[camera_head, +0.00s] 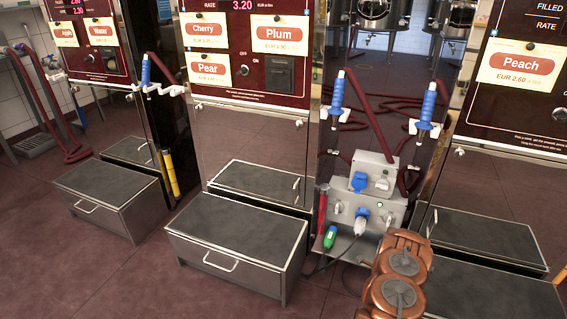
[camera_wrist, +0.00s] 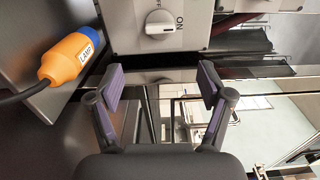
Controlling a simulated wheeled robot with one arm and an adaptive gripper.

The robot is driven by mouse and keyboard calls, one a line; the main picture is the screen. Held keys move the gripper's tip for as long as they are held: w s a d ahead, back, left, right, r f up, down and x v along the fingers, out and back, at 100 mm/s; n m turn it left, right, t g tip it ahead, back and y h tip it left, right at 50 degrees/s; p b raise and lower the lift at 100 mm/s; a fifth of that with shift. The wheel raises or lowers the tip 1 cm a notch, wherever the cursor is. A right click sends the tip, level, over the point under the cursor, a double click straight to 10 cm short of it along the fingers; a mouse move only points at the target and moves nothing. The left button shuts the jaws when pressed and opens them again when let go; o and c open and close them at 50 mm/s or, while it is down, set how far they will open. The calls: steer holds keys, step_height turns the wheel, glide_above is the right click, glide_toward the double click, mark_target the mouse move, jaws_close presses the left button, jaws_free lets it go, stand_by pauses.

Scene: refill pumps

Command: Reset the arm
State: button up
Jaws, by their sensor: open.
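My gripper (camera_wrist: 161,86) shows in the wrist view with its two dark, purple-padded fingers spread apart. Nothing is between them. A grey panel with a white rotary switch (camera_wrist: 160,24) marked ON lies just beyond the fingertips. An orange plug (camera_wrist: 68,60) labelled LAMP, with a blue end and a black cable, is to the left of the left finger, apart from it. In the head view my copper-coloured arm (camera_head: 402,268) is at the lower right, and I cannot make out the gripper there.
A grey socket box (camera_head: 368,207) with a white-and-blue plug (camera_head: 359,223) stands between the pump cabinets; a green plug (camera_head: 330,237) is beside it. Blue nozzles (camera_head: 428,106) hang above. Low steel-edged steps (camera_head: 240,244) front the cabinets. The reddish floor (camera_head: 120,270) is clear at lower left.

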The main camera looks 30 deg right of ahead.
steer(key=w+a+r+n+y+p, duration=0.3)
steer(key=w+a+r+n+p, duration=0.15)
steer(key=w+r, duration=0.45)
steer(key=w+a+r+n+y+p, duration=0.3)
steer(key=w+a+r, duration=0.25)
steer(key=r, duration=0.45)
steer(key=a+r+n+g+y+p, duration=0.45)
steer(key=a+r+n+p, duration=0.3)
steer(key=a+r, duration=1.15)
steer(key=s+a+r+n+g+y+p, duration=0.3)
steer(key=s+a+r+n+p, duration=0.45)
steer(key=s+a+r, duration=0.95)
steer(key=s+a+r+n+g+p, duration=0.1)
steer(key=s+a+r, duration=0.3)
steer(key=s, duration=0.4)
steer(key=s+a+r+n+g+p, duration=0.2)
steer(key=s+a+r+n+p, duration=0.1)
steer(key=s, duration=0.4)
steer(key=s+a+r+n+g+p, duration=0.2)
steer(key=s+a+r, duration=0.2)
steer(key=s+r, duration=0.2)
steer(key=s, duration=0.2)
steer(key=shift+s+a+y+p, duration=0.35)
